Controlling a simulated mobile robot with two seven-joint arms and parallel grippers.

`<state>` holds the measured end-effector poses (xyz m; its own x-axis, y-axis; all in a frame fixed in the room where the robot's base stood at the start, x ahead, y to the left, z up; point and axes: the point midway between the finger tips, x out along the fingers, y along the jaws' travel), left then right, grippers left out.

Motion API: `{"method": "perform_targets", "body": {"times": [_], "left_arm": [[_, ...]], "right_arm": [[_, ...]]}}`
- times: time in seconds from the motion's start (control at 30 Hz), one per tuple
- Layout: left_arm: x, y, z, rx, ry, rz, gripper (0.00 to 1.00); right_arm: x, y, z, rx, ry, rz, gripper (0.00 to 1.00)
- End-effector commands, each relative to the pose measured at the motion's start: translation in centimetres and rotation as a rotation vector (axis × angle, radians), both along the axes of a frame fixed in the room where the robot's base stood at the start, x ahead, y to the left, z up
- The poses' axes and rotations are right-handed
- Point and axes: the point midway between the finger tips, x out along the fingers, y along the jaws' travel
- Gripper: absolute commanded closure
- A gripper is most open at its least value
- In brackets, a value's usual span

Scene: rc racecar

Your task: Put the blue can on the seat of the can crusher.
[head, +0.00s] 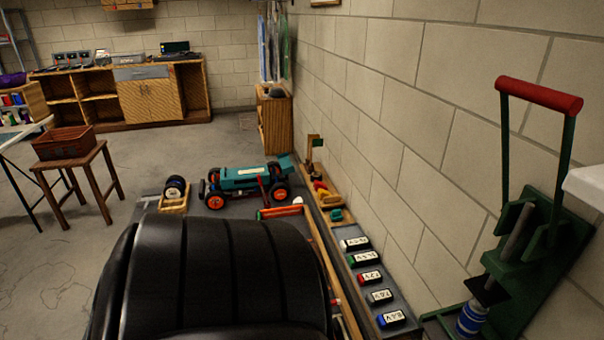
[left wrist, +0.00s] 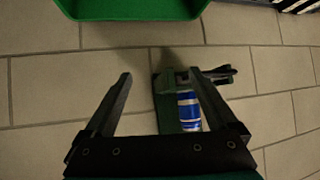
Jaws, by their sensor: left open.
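The can crusher (head: 535,235) is a green wall-mounted frame with a red-handled lever at the right of the head view. Its green body also shows in the left wrist view (left wrist: 165,98). The blue can (head: 470,320), with white bands, stands upright at the crusher's lower end, below a dark plate. The picture's bottom edge cuts off its base, so I cannot tell what it rests on. The can also shows in the left wrist view (left wrist: 188,108), partly behind one finger. My left gripper (left wrist: 160,74) is open and empty, apart from the can. My right gripper is not in view.
A block wall (head: 430,110) runs along the right side. Labelled battery packs (head: 369,278) lie in a row beside it. A teal racecar (head: 245,178) sits on the bench behind. A large black ribbed shape (head: 210,280) fills the foreground. A green bin (left wrist: 135,10) shows in the wrist view.

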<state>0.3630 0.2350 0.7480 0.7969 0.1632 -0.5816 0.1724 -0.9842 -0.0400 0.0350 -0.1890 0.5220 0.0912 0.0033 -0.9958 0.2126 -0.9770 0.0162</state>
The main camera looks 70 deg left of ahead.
Motion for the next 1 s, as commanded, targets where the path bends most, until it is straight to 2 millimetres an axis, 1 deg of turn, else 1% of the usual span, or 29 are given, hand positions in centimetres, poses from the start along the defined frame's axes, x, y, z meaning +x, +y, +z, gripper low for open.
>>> {"method": "perform_targets", "body": {"times": [0.03, 0.07, 0.1, 0.17, 0.2, 0.27, 0.3, 0.37, 0.4, 0.5, 0.6, 0.7, 0.73, 0.8, 1.0], "left_arm": [[-2.1, -1.1, -3.5, -0.007, 0.088, -0.035, 0.08], [-3.4, -1.6, -5.2, -0.01, 0.133, -0.053, 0.08], [-5.2, -2.4, -7.5, -0.013, 0.194, -0.08, 0.08], [-8.2, -3.4, -10.6, -0.017, 0.286, -0.118, 0.08], [-10.4, -3.9, -12.5, -0.018, 0.347, -0.143, 0.08], [-13.9, -4.6, -15.1, -0.02, 0.439, -0.181, 0.08], [-16.3, -4.9, -16.6, -0.02, 0.498, -0.205, 0.08], [-19.9, -5.2, -18.6, -0.019, 0.582, -0.237, 0.08], [-22.2, -5.2, -19.6, -0.016, 0.634, -0.257, 0.08], [-27.1, -5.1, -21.3, -0.012, 0.743, -0.296, 0.08], [-30.5, -4.9, -22.2, -0.007, 0.817, -0.324, 0.08], [-32.3, -4.7, -22.5, -0.005, 0.855, -0.337, 0.08], [-32.6, -4.7, -22.5, -0.004, 0.86, -0.339, 0.08], [-32.9, -4.7, -22.6, -0.004, 0.866, -0.342, 0.08], [-32.8, -4.7, -22.6, -0.004, 0.865, -0.341, 0.08]], "right_arm": [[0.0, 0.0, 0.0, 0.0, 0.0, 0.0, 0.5], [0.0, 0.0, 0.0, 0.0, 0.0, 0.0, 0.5], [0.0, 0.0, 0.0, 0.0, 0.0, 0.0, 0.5], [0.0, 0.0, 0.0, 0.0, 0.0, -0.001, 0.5], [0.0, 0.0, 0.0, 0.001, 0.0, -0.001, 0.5], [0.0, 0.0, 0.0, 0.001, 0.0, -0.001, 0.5], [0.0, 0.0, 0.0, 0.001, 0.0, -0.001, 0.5], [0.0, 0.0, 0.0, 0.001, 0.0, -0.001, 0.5], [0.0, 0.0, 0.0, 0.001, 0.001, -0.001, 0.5], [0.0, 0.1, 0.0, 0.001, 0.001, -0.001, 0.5], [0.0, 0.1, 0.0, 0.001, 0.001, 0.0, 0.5], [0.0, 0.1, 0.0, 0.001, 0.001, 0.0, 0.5], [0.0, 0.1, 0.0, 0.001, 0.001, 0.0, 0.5], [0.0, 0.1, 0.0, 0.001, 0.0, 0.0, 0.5], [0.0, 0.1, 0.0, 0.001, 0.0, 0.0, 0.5]]}}
